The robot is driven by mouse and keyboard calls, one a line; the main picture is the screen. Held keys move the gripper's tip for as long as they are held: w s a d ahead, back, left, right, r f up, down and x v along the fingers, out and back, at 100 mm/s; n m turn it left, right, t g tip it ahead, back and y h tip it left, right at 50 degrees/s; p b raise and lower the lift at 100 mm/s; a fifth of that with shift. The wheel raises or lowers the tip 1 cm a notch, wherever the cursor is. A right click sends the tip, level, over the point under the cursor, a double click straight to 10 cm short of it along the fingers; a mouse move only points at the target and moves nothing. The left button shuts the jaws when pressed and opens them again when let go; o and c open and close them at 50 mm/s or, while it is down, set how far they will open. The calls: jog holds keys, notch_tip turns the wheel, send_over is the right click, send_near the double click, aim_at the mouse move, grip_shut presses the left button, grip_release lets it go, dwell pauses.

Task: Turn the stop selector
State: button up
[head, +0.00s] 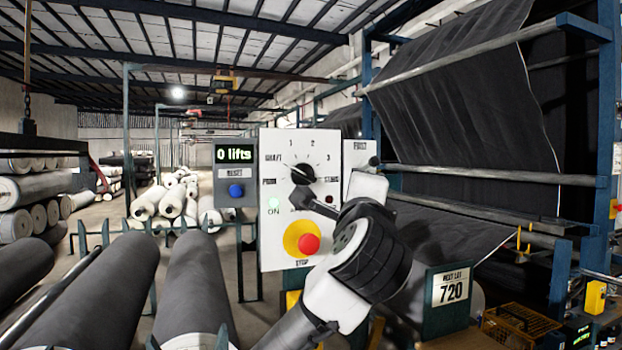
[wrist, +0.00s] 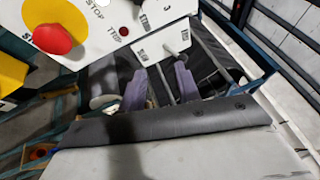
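The selector (head: 303,173) is a black knob on the white control panel (head: 279,250), below a ring of marks that includes 1, 2 and 3. A light pointer on it seems to face up and left; its exact mark is unclear. The red button (head: 309,244) on a yellow disc sits lower on the panel and also shows in the wrist view (wrist: 52,35). In the wrist view my gripper (wrist: 160,68) has its two fingers apart with nothing between them, just past the panel's edge.
A small white box with a black knob (wrist: 185,35) sits beside the panel. A counter box (head: 235,184) reading "0 lifts" is on its left. Large dark rolls (head: 95,285) lie at lower left. A blue frame with hanging dark cloth (head: 455,100) stands right.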

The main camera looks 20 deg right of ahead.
aim_at(308, 176)
jog(key=s+a+r+n+y, duration=0.1)
jog(key=s+a+r+y, duration=0.2)
jog(key=s+a+y, duration=0.35)
jog(key=shift+y, duration=0.95)
jog(key=w+p, duration=0.1)
jog(key=w, duration=0.3)
jog(key=w+d+p, duration=0.1)
jog(key=w+p, duration=0.1)
jog(key=w, duration=0.3)
jog(key=w+p, duration=0.2)
jog(key=w, duration=0.3)
jog(key=shift+w+d+f, duration=0.15)
jog(key=shift+w+d, duration=0.05)
jog(key=shift+d, duration=0.05)
jog(key=shift+w+f, duration=0.1)
jog(key=shift+w, duration=0.45)
grip_shut()
